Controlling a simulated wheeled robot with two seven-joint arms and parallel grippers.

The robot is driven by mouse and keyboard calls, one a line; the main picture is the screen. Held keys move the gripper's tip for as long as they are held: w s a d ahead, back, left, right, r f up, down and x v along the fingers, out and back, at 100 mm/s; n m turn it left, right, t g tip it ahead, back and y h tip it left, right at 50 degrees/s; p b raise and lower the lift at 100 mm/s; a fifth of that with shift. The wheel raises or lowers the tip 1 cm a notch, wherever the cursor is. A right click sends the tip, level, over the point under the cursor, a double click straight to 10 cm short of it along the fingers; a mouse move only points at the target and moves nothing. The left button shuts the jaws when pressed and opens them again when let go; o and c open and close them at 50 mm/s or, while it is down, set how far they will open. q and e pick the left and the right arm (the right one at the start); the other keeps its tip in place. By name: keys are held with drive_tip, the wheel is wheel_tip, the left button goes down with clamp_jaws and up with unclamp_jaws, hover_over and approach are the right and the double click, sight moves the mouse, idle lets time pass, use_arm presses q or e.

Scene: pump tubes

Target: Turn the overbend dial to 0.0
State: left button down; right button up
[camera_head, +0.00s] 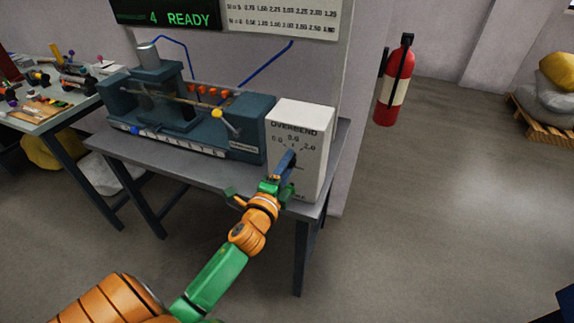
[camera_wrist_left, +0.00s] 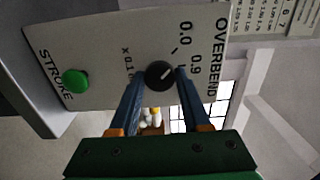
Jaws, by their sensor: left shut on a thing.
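The overbend dial (camera_wrist_left: 160,75) is a round black knob with a short white pointer mark, on the white panel box (camera_head: 314,118). In the left wrist view the mark slants up and right, seemingly between the printed 0.0 and the middle label. My left gripper (camera_head: 287,163) reaches the panel front, its blue fingers shut on the dial from both sides. In the head view the fingers hide the dial. The right gripper is in neither view.
A green button (camera_wrist_left: 76,81) marked STROKE sits on the same panel. The blue-grey bending machine (camera_head: 195,115) stands left of the box on a grey table (camera_head: 190,165). A red fire extinguisher (camera_head: 394,85) stands behind right.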

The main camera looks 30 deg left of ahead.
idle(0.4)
use_arm(q)
drive_tip(key=shift+c, duration=1.9)
unclamp_jaws()
drive_tip(key=b+v, duration=0.1)
drive_tip(key=v, duration=0.6)
